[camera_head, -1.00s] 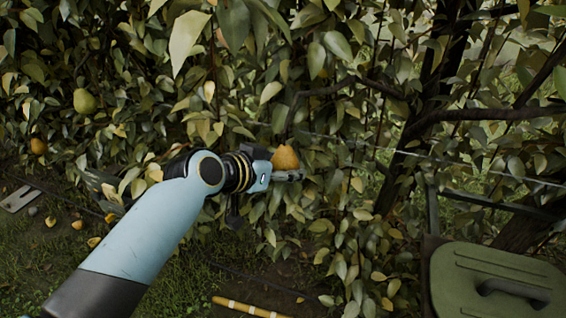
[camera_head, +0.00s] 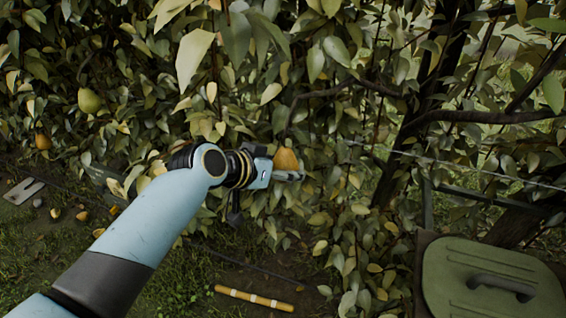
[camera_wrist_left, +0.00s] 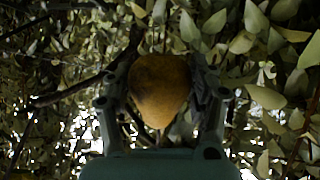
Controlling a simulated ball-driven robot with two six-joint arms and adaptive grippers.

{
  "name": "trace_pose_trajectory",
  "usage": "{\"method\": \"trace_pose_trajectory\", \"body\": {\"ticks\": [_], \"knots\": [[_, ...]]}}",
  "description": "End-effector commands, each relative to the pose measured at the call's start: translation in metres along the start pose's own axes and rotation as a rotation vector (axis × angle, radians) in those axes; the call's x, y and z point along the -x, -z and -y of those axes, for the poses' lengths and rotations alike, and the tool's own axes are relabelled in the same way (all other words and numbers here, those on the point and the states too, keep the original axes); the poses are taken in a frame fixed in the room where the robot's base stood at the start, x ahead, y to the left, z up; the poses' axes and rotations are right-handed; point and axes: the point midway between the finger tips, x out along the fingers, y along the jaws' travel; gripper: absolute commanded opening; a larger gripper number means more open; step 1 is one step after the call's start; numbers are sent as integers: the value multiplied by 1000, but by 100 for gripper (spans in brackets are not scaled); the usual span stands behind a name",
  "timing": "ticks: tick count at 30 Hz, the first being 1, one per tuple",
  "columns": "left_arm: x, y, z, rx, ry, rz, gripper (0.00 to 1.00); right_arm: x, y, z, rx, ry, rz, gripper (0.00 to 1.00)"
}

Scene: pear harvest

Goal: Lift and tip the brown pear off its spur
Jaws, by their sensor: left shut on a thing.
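The brown pear (camera_head: 286,160) is golden-brown and sits among the leaves near the middle of the head view. My left gripper (camera_head: 284,173) is shut on it. In the left wrist view the pear (camera_wrist_left: 160,90) fills the space between the two fingers of my left gripper (camera_wrist_left: 162,95), with a dark patch on its upper left. The pear's spur is hard to make out among the leaves and twigs. My right gripper is not in view.
A green pear (camera_head: 90,101) and a brownish pear (camera_head: 43,141) hang at the left. A green lidded box (camera_head: 450,285) stands at the lower right. A yellow banded stick (camera_head: 253,299) lies on the ground. Dark branches (camera_head: 490,116) and a wire cross the right side.

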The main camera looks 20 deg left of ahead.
Motion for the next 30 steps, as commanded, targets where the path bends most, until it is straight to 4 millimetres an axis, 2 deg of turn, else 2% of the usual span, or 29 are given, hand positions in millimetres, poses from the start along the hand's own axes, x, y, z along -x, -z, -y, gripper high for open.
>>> {"method": "trace_pose_trajectory", "body": {"ticks": [14, 30], "knots": [[1, 0, -1, 10, -3, 14, 21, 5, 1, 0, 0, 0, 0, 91], [9, 0, -6, 67, -28, 101, 21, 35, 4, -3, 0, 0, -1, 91]]}}
